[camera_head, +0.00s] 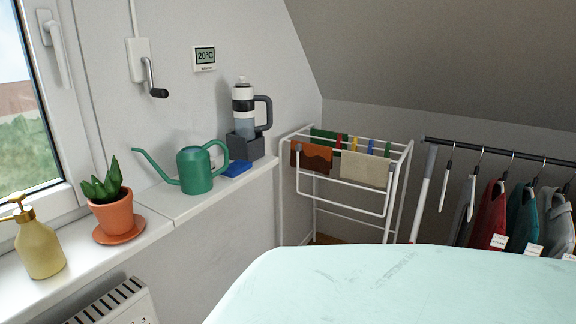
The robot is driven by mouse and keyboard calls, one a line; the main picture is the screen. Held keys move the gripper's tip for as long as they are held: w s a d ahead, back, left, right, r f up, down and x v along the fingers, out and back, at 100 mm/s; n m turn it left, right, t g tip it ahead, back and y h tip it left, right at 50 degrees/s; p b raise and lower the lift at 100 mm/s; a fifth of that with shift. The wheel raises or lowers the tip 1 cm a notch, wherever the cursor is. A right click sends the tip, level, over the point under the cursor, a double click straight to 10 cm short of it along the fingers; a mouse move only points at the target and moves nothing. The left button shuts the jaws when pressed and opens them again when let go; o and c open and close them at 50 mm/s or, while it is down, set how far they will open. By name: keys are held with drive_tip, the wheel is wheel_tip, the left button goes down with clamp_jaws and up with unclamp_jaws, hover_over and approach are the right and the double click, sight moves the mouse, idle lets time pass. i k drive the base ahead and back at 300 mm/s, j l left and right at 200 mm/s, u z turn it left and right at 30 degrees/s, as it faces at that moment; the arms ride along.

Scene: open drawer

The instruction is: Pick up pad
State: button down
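A small flat blue pad (236,170) lies on the white window ledge (185,204). It is just right of the green watering can (195,172) and in front of a dark grey block-shaped holder (245,147). The watering can may hide its left end; I cannot tell whether the two touch. My gripper is not in view.
A bottle with a handle (244,108) stands in the dark holder. A potted plant (112,210) and a yellow soap dispenser (39,240) stand further left. A pale green board (400,285) fills the front right. A drying rack (345,170) and clothes rail (500,150) stand behind.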

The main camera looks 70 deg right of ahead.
sight(236, 168)
drive_tip(key=z, duration=1.7)
drive_tip(key=u, duration=0.85)
drive_tip(key=i+l+z, duration=0.1)
drive_tip(key=z, duration=0.35)
drive_tip(key=i+l+z, duration=0.1)
drive_tip(key=z, duration=0.35)
drive_tip(key=i+l+z, duration=0.1)
drive_tip(key=z, duration=0.4)
drive_tip(key=i+l, duration=0.15)
drive_tip(key=i, duration=0.25)
drive_tip(key=i+l, duration=0.15)
drive_tip(key=i, duration=0.2)
drive_tip(key=i+j, duration=0.3)
drive_tip(key=j, duration=0.25)
